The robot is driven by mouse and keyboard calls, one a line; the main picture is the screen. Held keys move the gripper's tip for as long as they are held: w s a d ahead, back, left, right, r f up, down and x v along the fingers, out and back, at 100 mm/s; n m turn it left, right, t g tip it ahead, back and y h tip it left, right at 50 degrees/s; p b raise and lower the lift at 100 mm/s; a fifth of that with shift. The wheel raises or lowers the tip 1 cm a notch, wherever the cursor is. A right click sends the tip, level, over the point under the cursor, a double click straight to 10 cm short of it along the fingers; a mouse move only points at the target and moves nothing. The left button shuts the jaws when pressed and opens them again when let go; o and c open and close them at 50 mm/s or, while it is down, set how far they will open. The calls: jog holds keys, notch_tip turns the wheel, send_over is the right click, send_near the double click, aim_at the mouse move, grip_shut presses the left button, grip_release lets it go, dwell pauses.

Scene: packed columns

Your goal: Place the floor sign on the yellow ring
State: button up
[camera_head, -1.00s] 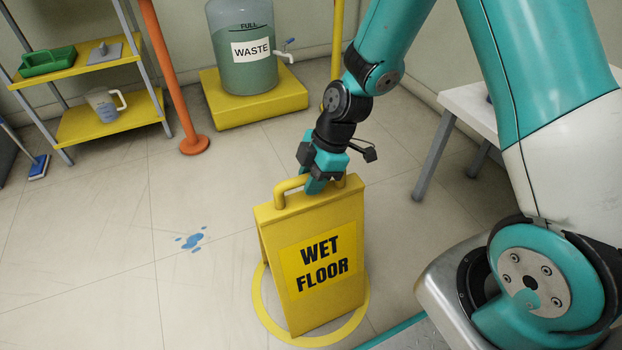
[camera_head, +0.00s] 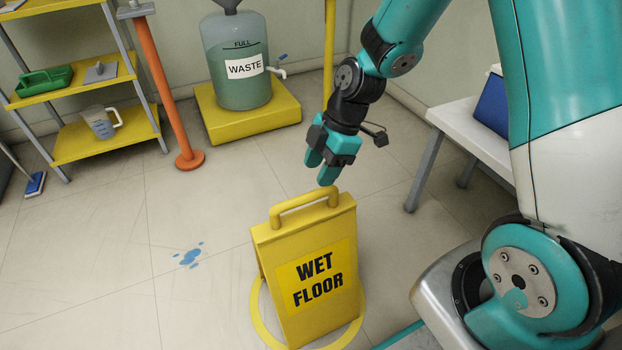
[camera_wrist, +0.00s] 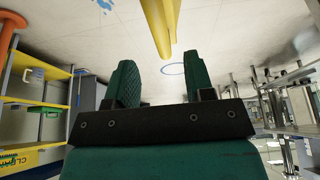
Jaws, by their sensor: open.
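The yellow floor sign (camera_head: 305,245), lettered WET FLOOR, stands upright on the floor inside the yellow ring (camera_head: 352,333). The ring shows around its base at the left, front and right; the rest is hidden behind the sign. My gripper (camera_head: 321,176) is open and empty, just above the right end of the sign's handle (camera_head: 303,203) and apart from it. In the wrist view, my open gripper (camera_wrist: 155,80) has its two fingers apart, with a yellow bar, apparently the sign's handle (camera_wrist: 161,22), beyond them.
A blue spill (camera_head: 189,257) lies on the floor to the left. A waste tank (camera_head: 238,90) stands on a yellow base behind, beside an orange post (camera_head: 163,90). A shelf (camera_head: 100,141) is at left, a white table (camera_head: 465,128) at right.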

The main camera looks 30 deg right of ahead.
jog(key=shift+p+v, duration=0.3)
jog(key=shift+v, duration=0.95)
jog(key=s+a+r+m, duration=0.4)
jog(key=s+r+m, duration=0.1)
jog(key=s+r, duration=0.3)
jog(key=s+a+r+m, duration=0.4)
jog(key=s+r+m, duration=0.2)
jog(key=s+r, duration=0.2)
jog(key=shift+s+a, duration=0.4)
jog(key=shift+s, duration=0.75)
jog(key=shift+a, duration=0.1)
